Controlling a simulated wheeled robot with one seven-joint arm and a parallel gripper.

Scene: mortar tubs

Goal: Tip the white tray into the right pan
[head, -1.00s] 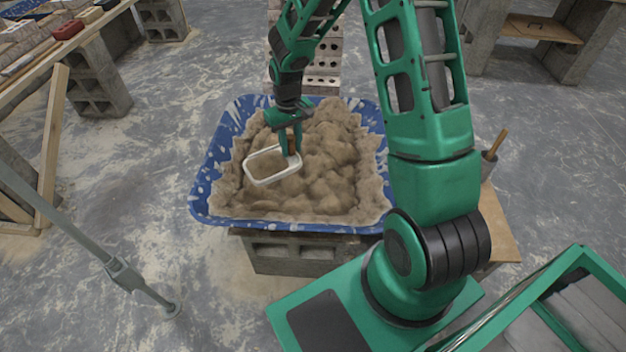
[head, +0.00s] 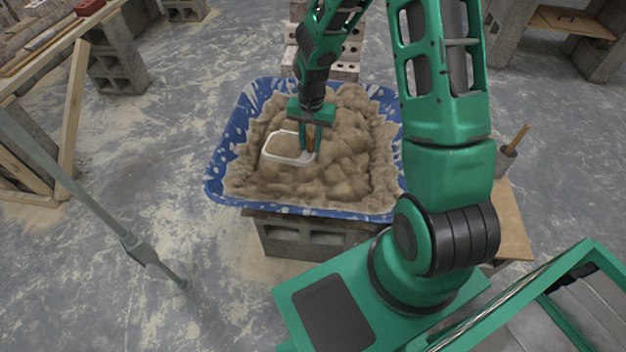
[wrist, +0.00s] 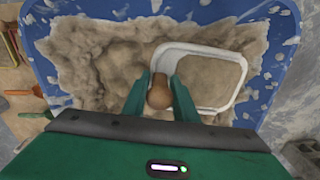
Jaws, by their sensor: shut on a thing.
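The white tray (head: 287,160) is a shallow rounded rectangle with a brown knob-like handle (wrist: 159,95). It lies nearly level, low on the mortar in the blue tub, left of centre. Its inside shows sandy mortar; I cannot tell how much of this is a load. My gripper (head: 310,141) points down at the tray's right end in the head view, shut on the handle. In the wrist view the two green fingers (wrist: 160,88) flank the handle, and the tray (wrist: 243,73) extends to the right. I cannot make out a separate right pan.
The blue speckled tub (head: 226,150) is heaped with lumpy mortar (head: 345,150) and stands on concrete blocks (head: 300,237). A pot with a wooden handle (head: 508,155) is at the right. A plank bench (head: 60,45) is at the left. Open floor lies left of the tub.

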